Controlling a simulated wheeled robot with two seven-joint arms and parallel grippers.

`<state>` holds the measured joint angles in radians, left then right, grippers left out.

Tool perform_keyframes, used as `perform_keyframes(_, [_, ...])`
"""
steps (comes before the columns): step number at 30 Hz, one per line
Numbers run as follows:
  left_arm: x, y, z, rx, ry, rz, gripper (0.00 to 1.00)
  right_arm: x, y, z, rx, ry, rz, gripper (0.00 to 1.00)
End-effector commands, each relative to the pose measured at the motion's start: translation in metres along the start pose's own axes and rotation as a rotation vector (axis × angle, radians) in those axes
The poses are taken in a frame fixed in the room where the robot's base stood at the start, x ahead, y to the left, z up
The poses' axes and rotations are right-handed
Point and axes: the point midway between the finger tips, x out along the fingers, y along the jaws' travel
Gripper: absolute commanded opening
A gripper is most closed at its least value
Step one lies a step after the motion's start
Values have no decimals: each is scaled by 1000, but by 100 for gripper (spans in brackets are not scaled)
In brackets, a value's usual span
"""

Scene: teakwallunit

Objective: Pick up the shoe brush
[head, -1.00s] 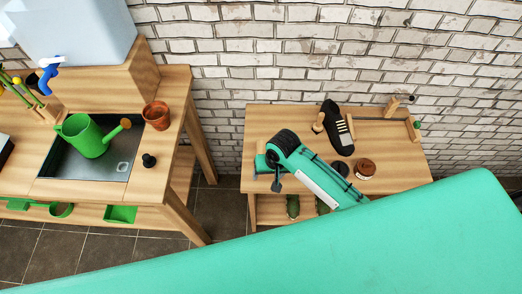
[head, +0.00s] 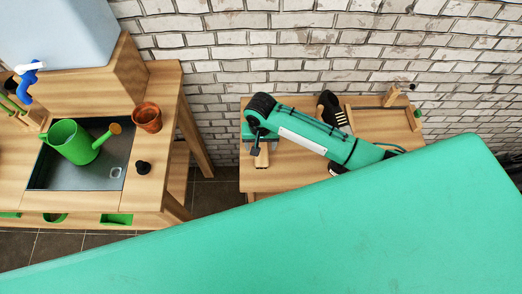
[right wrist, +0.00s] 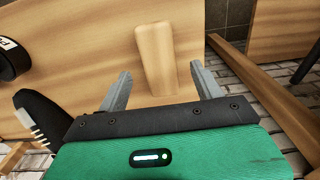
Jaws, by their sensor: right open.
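A smooth pale wooden piece, which looks like the shoe brush (head: 262,158), lies on the low wooden bench near its left end. In the right wrist view the shoe brush (right wrist: 154,52) is a tapered block ahead of the fingers, roughly centred between them; no bristles show. My right gripper (right wrist: 160,74) is open and empty, its two grey fingers spread wider than the block. In the head view the right gripper (head: 257,143) is over the bench's left end, right beside the brush. My left gripper is not in view.
A dark round tin (right wrist: 10,58) is on the bench (head: 380,126). A brick wall (head: 310,60) stands behind. A sink table (head: 150,190) stands left.

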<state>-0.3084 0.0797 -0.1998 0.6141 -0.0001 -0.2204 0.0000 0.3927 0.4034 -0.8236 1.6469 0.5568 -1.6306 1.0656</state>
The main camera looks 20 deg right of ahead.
Motion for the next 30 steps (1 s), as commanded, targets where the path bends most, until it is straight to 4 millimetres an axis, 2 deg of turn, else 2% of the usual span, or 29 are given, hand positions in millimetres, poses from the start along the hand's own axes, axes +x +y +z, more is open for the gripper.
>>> perform_keyframes(7, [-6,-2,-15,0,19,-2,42,18,1,2,-1,-1,2,67])
perform_keyframes(15, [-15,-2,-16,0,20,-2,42,55,2,4,-1,0,1,67])
perform_keyframes(24, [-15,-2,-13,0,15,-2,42,61,2,4,-2,2,-1,67])
perform_keyframes(25, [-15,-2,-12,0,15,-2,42,61,2,4,-2,2,-1,65])
perform_keyframes(30, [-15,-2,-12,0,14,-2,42,61,2,4,-2,1,-1,32])
